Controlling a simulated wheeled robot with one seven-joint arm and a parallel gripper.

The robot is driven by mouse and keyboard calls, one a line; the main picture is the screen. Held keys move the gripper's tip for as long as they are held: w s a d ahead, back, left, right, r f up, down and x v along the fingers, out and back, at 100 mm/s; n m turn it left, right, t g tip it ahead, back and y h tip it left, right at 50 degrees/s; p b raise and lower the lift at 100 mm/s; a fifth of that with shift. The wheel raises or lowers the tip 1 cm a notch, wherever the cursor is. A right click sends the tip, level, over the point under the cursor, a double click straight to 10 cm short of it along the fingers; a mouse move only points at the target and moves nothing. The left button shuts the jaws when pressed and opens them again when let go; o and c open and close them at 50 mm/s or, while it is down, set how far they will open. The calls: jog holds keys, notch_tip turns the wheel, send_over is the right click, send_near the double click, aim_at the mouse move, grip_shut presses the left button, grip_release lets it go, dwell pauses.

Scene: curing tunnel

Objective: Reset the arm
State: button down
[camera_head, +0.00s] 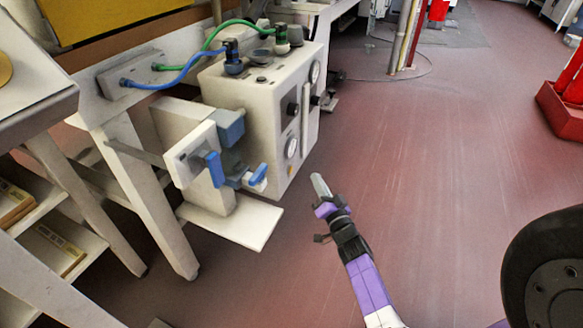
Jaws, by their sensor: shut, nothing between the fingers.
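My arm, purple, white and black, reaches up from the bottom of the head view over the floor. My gripper (319,184) is at its end, shut and empty, with its pale grey tip pointing up and slightly left. It hangs in open space to the right of a white control box (262,110) with gauges and knobs. It appears apart from everything around it.
Blue and green hoses run to fittings on the box. A white frame and shelf unit (138,190) fill the left side. A dark wheel (550,285) is at lower right, and a red base (562,112) at right. The reddish floor (430,160) between is clear.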

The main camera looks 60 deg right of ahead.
dwell(0.9)
jog(key=s+a+r+n+t+y, duration=0.1)
jog(key=s+a+r+n, duration=0.15)
jog(key=a, duration=0.55)
jog(key=s+a+r+n+y, duration=0.2)
jog(key=a+r+n, duration=0.15)
jog(key=a, duration=0.45)
jog(key=s+a+r+n+t+y, duration=0.1)
jog(key=s+a+r+n, duration=0.2)
jog(key=a, duration=0.5)
jog(key=s+a+r+n+g+y, duration=0.1)
jog(key=s+a+r+n+y, duration=0.2)
jog(key=s+a, duration=0.5)
jog(key=s+a+r+n+g+y, duration=0.1)
jog(key=s+a+n+y, duration=0.2)
jog(key=s+a+y, duration=0.5)
jog(key=w+a+r+h+p, duration=0.1)
jog(key=r+p, duration=1.3)
jog(key=w+r+h+p, duration=0.1)
jog(key=w+r+p, duration=0.1)
jog(key=r+p, duration=1.2)
jog(key=shift+a+r+n+p, duration=0.15)
jog(key=shift+a+n+p, duration=0.15)
jog(key=shift+a+p, duration=0.05)
